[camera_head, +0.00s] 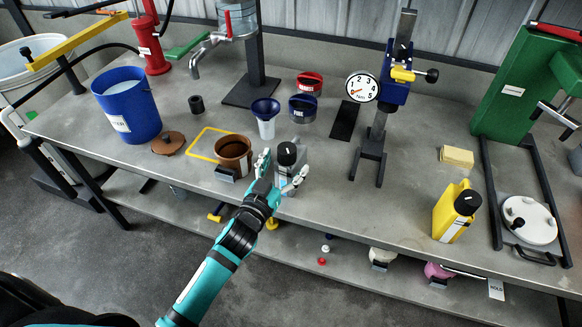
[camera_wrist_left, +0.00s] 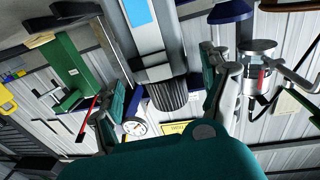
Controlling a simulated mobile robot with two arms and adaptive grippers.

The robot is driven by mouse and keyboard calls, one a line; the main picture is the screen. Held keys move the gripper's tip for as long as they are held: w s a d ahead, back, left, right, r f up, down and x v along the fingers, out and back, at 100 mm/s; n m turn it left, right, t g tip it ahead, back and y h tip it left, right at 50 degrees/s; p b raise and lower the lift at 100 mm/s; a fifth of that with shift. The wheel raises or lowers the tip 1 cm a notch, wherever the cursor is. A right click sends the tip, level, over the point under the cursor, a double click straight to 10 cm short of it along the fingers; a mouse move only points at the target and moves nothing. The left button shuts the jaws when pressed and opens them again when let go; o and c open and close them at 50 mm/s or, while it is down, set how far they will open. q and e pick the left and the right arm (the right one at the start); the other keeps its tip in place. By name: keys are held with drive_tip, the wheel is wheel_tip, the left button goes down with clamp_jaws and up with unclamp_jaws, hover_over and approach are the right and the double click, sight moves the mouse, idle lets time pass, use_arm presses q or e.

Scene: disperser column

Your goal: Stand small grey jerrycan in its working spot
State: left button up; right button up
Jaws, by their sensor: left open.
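The small grey jerrycan (camera_head: 312,160) stands upright near the table's front edge, with a black cap on top. My left gripper (camera_head: 282,176) is open at its front, with one finger to its left and one before it. The left wrist view shows the jerrycan (camera_wrist_left: 150,45) upside down, with its ribbed black cap and a blue label. It lies between the spread fingers of my left gripper (camera_wrist_left: 163,100); I cannot tell whether either finger touches it. A yellow outline (camera_head: 203,131) is marked on the table behind the brown pot. My right gripper is not in view.
The brown pot (camera_head: 233,154) stands close left of the gripper. A blue funnel bottle (camera_head: 266,128) and a blue can (camera_head: 302,110) stand behind. The dial stand (camera_head: 367,160) and yellow jerrycan (camera_head: 448,210) are to the right. Bare table lies between the jerrycan and stand.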

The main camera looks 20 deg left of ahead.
use_arm(q)
drive_tip(key=w, duration=0.3)
drive_tip(key=w+p, duration=0.1)
drive_tip(key=w, duration=0.1)
drive_tip(key=shift+d+f, duration=0.15)
drive_tip(key=shift+d, duration=0.1)
drive_tip(key=shift+s, duration=0.15)
drive_tip(key=shift+c, duration=0.9)
clamp_jaws()
